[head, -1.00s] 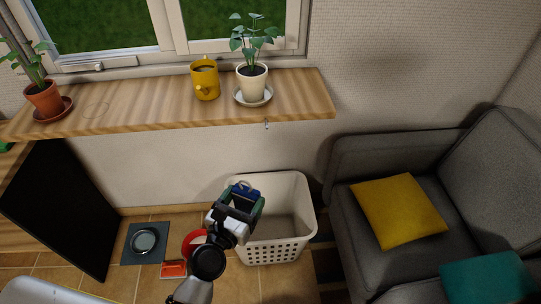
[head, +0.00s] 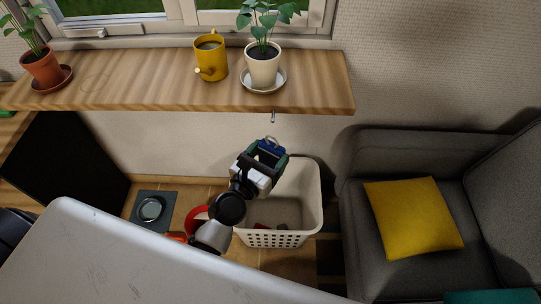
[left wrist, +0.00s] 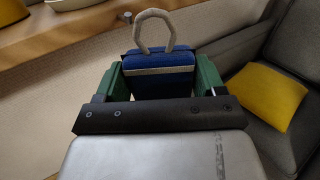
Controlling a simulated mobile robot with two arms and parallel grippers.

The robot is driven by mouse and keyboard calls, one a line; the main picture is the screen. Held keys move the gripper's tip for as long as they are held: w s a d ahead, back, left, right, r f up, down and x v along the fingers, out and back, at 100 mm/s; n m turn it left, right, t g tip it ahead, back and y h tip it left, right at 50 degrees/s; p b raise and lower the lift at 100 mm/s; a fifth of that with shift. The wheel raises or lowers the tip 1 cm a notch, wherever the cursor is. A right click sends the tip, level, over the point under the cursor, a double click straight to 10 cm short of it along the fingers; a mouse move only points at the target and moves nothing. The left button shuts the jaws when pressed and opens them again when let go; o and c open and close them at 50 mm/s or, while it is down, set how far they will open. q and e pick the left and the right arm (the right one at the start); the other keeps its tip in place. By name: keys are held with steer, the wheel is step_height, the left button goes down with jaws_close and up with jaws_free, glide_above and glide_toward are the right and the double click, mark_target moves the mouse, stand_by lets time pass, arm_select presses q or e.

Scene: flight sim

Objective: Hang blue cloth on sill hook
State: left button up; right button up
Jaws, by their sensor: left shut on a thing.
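The blue cloth (left wrist: 160,62) is a folded block with a pale stripe and a grey loop standing up from its top. My left gripper (head: 265,155) is shut on it, with a green finger on each side, and holds it in the air. In the head view the blue cloth (head: 270,146) is above the back of the white basket. The sill hook (head: 273,117) is a small metal peg under the sill's front edge, just above the loop and apart from it. The hook (left wrist: 127,17) also shows left of the loop in the left wrist view. My right gripper is not seen.
The wooden sill (head: 140,92) carries a yellow mug (head: 211,60), a white potted plant (head: 263,70) and a terracotta pot (head: 42,68). Below stands a white laundry basket (head: 308,200) with small dark and red things inside. A grey sofa with a yellow cushion (head: 412,216) is at right.

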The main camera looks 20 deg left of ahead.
arm_select(q)
steer(key=shift+w+a, duration=0.1)
steer(key=shift+w, duration=0.35)
steer(key=shift+w+f, duration=0.15)
steer(key=shift+w, duration=0.2)
steer(key=shift+w+a, duration=0.3)
steer(key=shift+w, duration=0.5)
steer(key=shift+w+a+f+b, duration=0.25)
steer(key=shift+w+b, duration=0.1)
steer(key=shift+w, duration=0.5)
steer(key=shift+w+a+f+b, duration=0.2)
steer(key=shift+w+b, duration=0.1)
steer(key=shift+w, duration=0.55)
steer(key=shift+w+a+f+b, duration=0.25)
steer(key=shift+w+b, duration=0.1)
steer(key=shift+w, duration=0.5)
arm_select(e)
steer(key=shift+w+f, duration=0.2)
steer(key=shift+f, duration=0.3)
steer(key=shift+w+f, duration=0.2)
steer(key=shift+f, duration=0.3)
arm_select(q)
steer(key=o, duration=1)
steer(key=shift+s, duration=0.15)
